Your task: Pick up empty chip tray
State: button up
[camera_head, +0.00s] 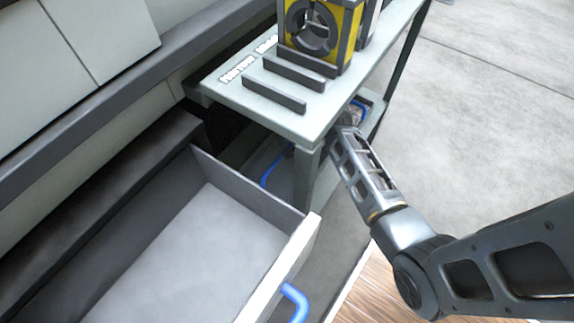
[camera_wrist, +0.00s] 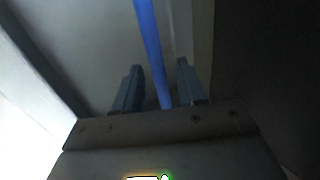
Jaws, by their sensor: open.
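The chip tray (camera_head: 280,180) sits low beneath the grey table in the head view. It has blue handles at its near-left and far-right ends. The part of its inside that shows is bare; the table top hides much of it. My gripper (camera_wrist: 160,64) is open, with its two fingers apart. In the wrist view the blue handle bar (camera_wrist: 150,40) runs between the fingers, and I cannot tell if they touch it. In the head view my arm reaches to the table's right side, by the far blue handle (camera_head: 359,106), and the fingertips are hidden.
An empty open drawer (camera_head: 190,255) with a blue handle (camera_head: 295,300) stands at lower left. Open floor (camera_head: 480,110) lies to the right.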

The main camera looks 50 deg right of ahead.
jog(key=shift+w+f, duration=0.2)
jog(key=shift+f, duration=0.05)
grip_shut()
dwell(1.4)
